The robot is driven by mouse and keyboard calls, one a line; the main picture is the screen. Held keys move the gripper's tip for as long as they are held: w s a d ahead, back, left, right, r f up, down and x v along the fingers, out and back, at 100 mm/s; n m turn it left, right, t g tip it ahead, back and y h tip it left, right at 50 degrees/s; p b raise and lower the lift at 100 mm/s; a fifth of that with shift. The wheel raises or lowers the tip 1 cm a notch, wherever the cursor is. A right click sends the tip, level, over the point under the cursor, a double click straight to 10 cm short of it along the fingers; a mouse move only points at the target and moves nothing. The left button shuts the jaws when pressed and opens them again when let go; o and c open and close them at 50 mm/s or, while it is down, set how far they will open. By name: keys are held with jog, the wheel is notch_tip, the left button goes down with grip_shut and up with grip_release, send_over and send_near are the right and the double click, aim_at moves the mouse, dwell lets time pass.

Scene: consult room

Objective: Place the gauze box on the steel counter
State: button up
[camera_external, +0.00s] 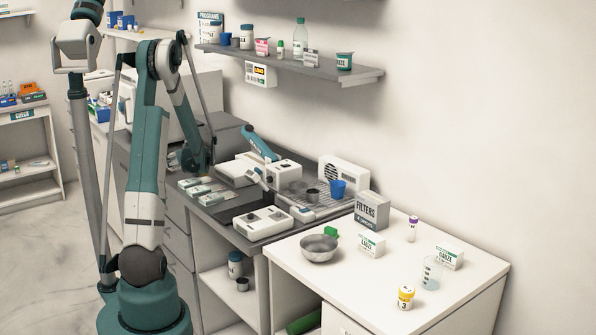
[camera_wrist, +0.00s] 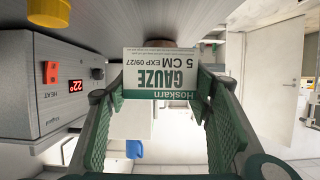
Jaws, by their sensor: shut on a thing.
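In the wrist view, my gripper (camera_wrist: 160,88) is shut on a white and green gauze box (camera_wrist: 160,68). The box sits between the two green-padded fingers, and its printing reads upside down. The grey counter (camera_external: 262,228), which looks like the steel counter, runs along the wall at the middle. Two similar gauze boxes, a nearer one (camera_external: 371,244) and a farther-right one (camera_external: 449,257), stand on the white worktop at right.
The grey counter carries a white instrument (camera_external: 263,221), a blue cup (camera_external: 338,189) and other equipment. A FILTERS box (camera_external: 371,210) and a metal bowl (camera_external: 319,248) stand on the white worktop. A loaded wall shelf (camera_external: 300,66) overhangs the counter. A heater unit (camera_wrist: 62,88) is left of my gripper.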

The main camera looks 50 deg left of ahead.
aim_at(178, 167)
jog(key=shift+f+b, duration=0.45)
jog(key=shift+f, duration=1.4)
jog(key=shift+f, duration=0.15)
jog(key=o, duration=0.9)
jog(key=shift+r, duration=0.2)
jog(key=p+v, duration=0.2)
jog(key=v, duration=1)
